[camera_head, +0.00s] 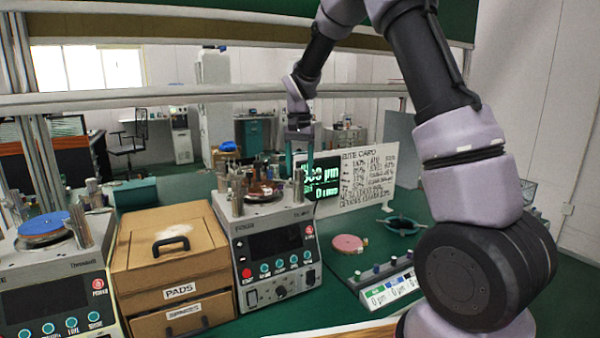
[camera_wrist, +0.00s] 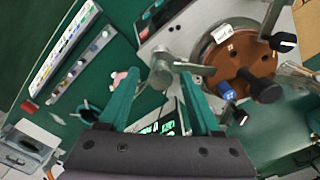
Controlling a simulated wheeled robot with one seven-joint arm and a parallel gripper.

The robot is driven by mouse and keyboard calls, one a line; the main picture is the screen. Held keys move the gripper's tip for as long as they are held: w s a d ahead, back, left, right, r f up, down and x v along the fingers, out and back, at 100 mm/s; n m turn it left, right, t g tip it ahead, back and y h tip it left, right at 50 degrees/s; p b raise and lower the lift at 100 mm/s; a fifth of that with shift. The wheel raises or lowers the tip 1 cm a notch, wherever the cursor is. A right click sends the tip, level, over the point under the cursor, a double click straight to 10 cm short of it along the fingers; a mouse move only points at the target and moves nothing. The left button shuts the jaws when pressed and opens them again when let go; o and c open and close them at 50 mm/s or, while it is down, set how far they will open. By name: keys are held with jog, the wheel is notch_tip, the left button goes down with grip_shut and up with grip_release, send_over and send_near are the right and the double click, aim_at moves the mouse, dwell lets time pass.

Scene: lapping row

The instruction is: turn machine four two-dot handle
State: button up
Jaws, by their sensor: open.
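A lapping machine (camera_head: 272,254) with a dark display and a row of teal buttons stands right of the drawer box. Its brown round plate (camera_head: 262,188) is on top, ringed by metal posts; the wrist view shows the plate (camera_wrist: 243,62) at upper right. Black-tipped handles (camera_wrist: 284,42) and (camera_wrist: 238,115) stick out around the plate. I cannot make out two dots or a machine number. My gripper (camera_head: 301,163) is open and empty, with teal fingers hanging above and behind the machine's right side. In the wrist view my gripper (camera_wrist: 160,70) frames a metal post (camera_wrist: 162,72).
A cardboard drawer box (camera_head: 168,262) stands left of the machine, and another machine (camera_head: 62,285) is at far left. A lit green display (camera_head: 321,180) and a written white board (camera_head: 368,172) stand behind on the right. A pink disc (camera_head: 348,243) and a labelled strip (camera_head: 385,282) lie on the green bench.

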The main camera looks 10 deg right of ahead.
jog(key=shift+f, duration=0.8)
grip_shut()
jog(key=shift+a+r, duration=0.1)
dwell(0.8)
